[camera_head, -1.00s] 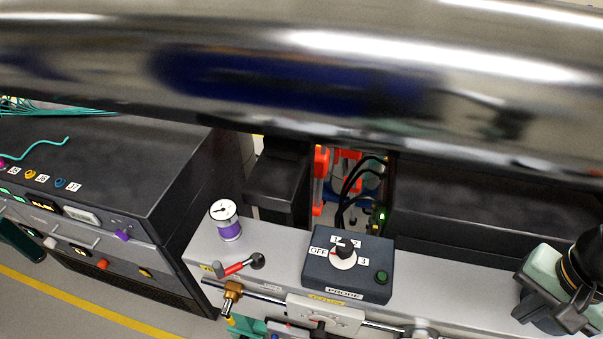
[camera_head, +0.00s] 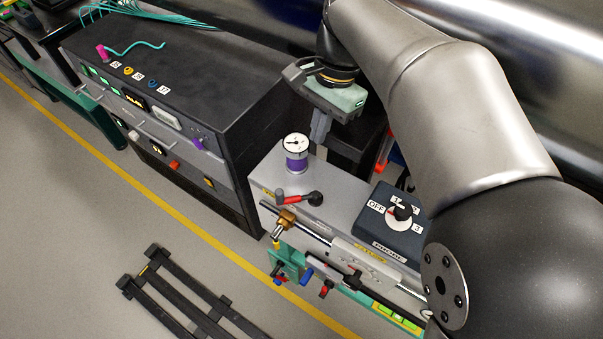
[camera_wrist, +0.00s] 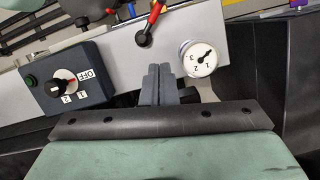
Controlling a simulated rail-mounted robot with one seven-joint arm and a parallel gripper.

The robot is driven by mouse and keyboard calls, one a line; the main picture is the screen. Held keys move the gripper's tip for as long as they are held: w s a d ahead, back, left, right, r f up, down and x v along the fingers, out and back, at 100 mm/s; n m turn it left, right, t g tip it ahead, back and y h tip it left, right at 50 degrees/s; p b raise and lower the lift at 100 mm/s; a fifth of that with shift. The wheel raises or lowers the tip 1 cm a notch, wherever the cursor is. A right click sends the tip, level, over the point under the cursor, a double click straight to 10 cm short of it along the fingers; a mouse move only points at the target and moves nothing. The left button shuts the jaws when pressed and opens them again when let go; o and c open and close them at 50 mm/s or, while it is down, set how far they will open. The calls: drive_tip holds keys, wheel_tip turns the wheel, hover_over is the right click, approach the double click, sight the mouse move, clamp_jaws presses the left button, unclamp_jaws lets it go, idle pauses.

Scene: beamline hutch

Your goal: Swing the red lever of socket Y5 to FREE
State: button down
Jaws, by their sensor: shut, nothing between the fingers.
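A red-handled lever (camera_head: 295,198) with a black pivot knob lies on the grey bench top, its red arm pointing left from the pivot. A yellow label sits beside it, too small to read, so I cannot confirm Y5. The lever also shows in the wrist view (camera_wrist: 152,18), at the top centre. My gripper (camera_head: 320,130) hangs above the back of the bench, behind the gauge and apart from the lever. Its fingers (camera_wrist: 158,82) are together and empty in the wrist view. No FREE marking is readable.
A round white gauge on a purple base (camera_head: 296,150) stands between my gripper and the lever. A dark dial box (camera_head: 395,220) is to the right. A brass fitting (camera_head: 285,222) and small coloured handles (camera_head: 306,274) are at the bench front. A black cabinet (camera_head: 180,80) stands left.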

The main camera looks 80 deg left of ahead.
drive_tip(key=shift+s+a, duration=0.25)
drive_tip(key=shift+s, duration=0.3)
drive_tip(key=p+x, duration=0.1)
drive_tip(key=x, duration=0.8)
drive_tip(key=shift+d+f, duration=0.15)
drive_tip(key=shift+f, duration=0.1)
drive_tip(key=shift+s+d+f+p, duration=0.1)
drive_tip(key=shift+s+d+p, duration=0.05)
drive_tip(key=shift+s+d, duration=0.35)
drive_tip(key=shift+s+d+f+p, duration=0.15)
drive_tip(key=shift+s+d, duration=0.1)
drive_tip(key=shift+s, duration=0.4)
drive_tip(key=shift+s+d+f+p, duration=0.1)
drive_tip(key=shift+s+d+p, duration=0.05)
drive_tip(key=shift+s+d, duration=0.35)
drive_tip(key=shift+a, duration=0.1)
